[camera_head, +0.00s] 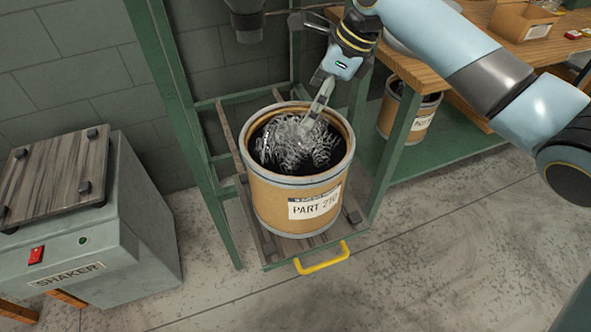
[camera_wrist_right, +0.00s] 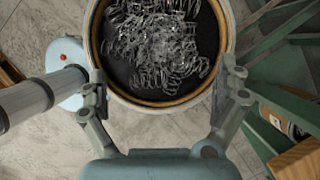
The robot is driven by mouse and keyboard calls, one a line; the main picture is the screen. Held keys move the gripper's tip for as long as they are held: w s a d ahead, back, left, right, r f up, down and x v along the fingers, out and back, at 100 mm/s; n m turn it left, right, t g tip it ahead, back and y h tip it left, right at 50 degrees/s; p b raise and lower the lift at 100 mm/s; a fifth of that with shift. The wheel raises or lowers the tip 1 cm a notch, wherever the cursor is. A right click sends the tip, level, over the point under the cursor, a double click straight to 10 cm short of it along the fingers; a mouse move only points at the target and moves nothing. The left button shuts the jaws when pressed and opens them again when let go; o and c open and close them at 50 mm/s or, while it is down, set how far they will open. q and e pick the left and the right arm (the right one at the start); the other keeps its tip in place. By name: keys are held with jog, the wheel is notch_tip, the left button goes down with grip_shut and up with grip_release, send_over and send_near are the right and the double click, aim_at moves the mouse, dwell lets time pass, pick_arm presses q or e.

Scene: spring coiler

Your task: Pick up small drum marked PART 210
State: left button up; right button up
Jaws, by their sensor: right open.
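A tan drum (camera_head: 292,195) with a grey rim and a label reading PART 210, its last digits not crisp, stands upright on a slatted platform. It holds loose metal springs (camera_head: 298,142). In the right wrist view the drum (camera_wrist_right: 94,38) lies ahead of the fingers, seen from above. My right gripper (camera_head: 308,122) is over the drum's open top in the head view. In the right wrist view the right gripper (camera_wrist_right: 167,82) is open and empty, its fingers spread on either side of the near rim; contact with the rim cannot be told. My left gripper is not in view.
A green frame (camera_head: 192,140) surrounds the platform, which has a yellow handle (camera_head: 322,260) in front. A grey shaker (camera_head: 110,235) stands left. Another tan drum (camera_head: 397,115), its label partly hidden, sits under the wooden bench (camera_head: 540,48). The front floor is clear.

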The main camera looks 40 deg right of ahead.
jog(key=b+x, duration=0.1)
jog(key=x, duration=0.8)
jog(key=shift+a+f, duration=0.15)
jog(key=shift+f, duration=0.2)
jog(key=c, duration=1.5)
jog(key=shift+w+r, duration=0.1)
jog(key=shift+r, duration=0.05)
jog(key=shift+c, duration=0.3)
jog(key=shift+r, duration=0.15)
